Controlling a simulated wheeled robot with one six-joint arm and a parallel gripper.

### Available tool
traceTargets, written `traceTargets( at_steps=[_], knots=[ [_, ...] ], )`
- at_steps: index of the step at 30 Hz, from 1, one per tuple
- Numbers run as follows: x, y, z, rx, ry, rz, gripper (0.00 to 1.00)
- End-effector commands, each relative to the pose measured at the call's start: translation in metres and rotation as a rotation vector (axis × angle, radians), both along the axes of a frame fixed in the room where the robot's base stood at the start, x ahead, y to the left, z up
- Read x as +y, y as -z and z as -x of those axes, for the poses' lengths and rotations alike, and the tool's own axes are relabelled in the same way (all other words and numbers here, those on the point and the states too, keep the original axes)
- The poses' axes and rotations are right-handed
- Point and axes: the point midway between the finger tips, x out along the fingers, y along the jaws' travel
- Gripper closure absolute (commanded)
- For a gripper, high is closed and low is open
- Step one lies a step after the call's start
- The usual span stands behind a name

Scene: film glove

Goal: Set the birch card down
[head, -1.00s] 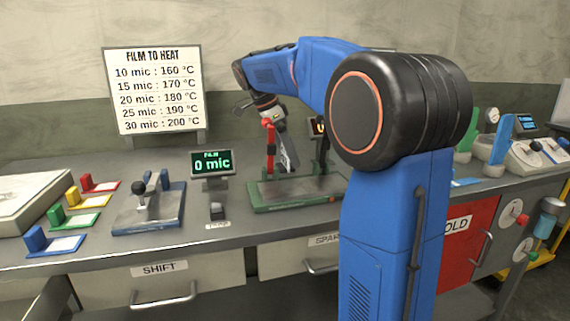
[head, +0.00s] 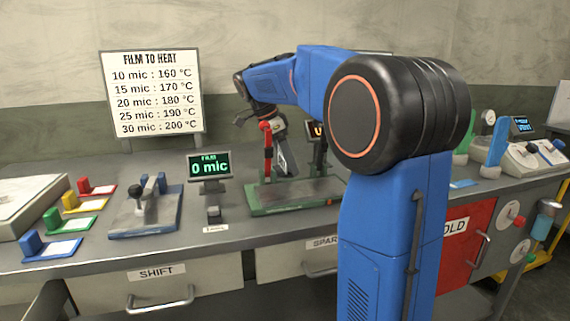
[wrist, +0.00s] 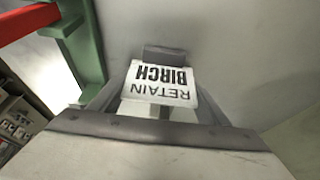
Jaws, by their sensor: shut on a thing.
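The birch card (wrist: 162,84) is a white card with black print, RETAIN BIRCH, upside down in the wrist view. My gripper (wrist: 165,108) is shut on it, with a grey finger bar at each side. In the head view my gripper (head: 284,158) is small and points down above the green-based device (head: 295,197) on the bench, close to its red upright part (head: 267,148). I cannot make out the card itself in the head view. Whether the card touches anything below it I cannot tell.
A film display (head: 209,167) reading 0 mic and a small labelled block (head: 214,215) stand left of the device. A blue-based lever device (head: 146,208) and coloured card holders (head: 62,245) are further left. In the wrist view a green frame (wrist: 82,45) with a red bar is close by.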

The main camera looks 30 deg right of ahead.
Motion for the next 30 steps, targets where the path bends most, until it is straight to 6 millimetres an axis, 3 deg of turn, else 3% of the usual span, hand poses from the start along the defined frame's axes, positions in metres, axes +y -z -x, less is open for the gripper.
traceTargets(
  at_steps=[18,30],
  knots=[
    [0.0,-0.09,0.0,-0.001,0.001,0.0,0.55],
    [0.0,-0.098,0.0,0.0,0.0,0.0,0.55]
  ],
)
